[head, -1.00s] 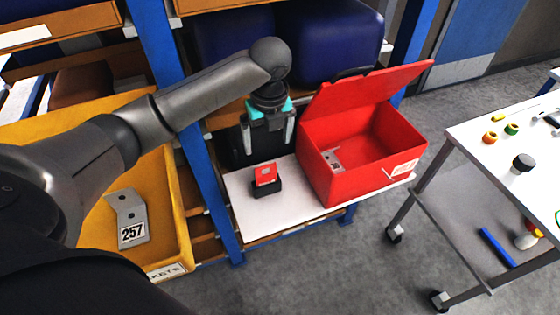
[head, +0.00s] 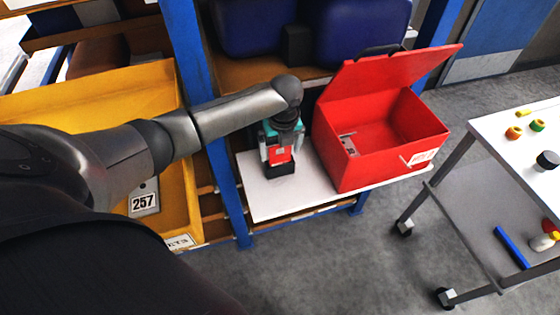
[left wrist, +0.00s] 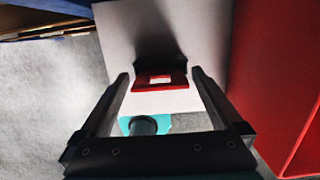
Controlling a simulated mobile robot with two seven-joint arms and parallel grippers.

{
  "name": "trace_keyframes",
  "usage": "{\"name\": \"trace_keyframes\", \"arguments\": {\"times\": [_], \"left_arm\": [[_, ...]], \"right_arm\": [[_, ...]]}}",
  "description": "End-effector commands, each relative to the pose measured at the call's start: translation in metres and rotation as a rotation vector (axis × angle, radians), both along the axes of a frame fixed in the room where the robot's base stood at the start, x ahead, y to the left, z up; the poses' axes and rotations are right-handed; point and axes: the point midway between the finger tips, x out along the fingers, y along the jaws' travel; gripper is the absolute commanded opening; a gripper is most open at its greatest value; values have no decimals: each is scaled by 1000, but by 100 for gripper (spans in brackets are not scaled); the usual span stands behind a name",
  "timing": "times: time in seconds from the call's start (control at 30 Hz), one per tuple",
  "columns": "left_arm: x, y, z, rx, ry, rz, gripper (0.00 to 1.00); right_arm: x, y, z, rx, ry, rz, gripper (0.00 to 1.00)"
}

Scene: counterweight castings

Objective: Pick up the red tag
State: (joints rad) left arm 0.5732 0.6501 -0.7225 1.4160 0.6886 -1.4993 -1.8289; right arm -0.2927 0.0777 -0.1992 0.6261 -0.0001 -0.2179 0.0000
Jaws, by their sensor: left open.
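The red tag (head: 280,154) stands in a small black holder (head: 281,170) on a white shelf board, left of the red box. My left gripper (head: 279,158) is at the tag, with its fingers to the left and right of it. In the left wrist view the tag (left wrist: 160,81) lies beyond and between the two open fingertips (left wrist: 160,74), with a gap on each side. The black holder (left wrist: 160,66) shows behind the tag there. My right gripper is in neither view.
An open red box (head: 372,165) stands close on the right of the tag, on the white board (head: 282,199). A blue upright (head: 214,120) and a yellow bin (head: 186,214) marked 257 inside are on the left. A cart (head: 480,130) with small items stands at the right.

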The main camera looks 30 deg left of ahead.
Motion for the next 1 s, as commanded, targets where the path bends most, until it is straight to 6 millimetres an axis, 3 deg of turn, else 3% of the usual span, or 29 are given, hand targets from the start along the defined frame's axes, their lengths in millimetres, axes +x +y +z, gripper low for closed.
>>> {"name": "trace_keyframes", "arguments": {"times": [0.1,0.37,1.0], "left_arm": [[1,1,-14,0,1,1,100],[1,2,-15,0,-1,-1,100],[1,2,-15,0,-1,0,29]], "right_arm": [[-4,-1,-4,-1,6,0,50],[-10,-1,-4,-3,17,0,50],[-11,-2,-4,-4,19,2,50]]}}
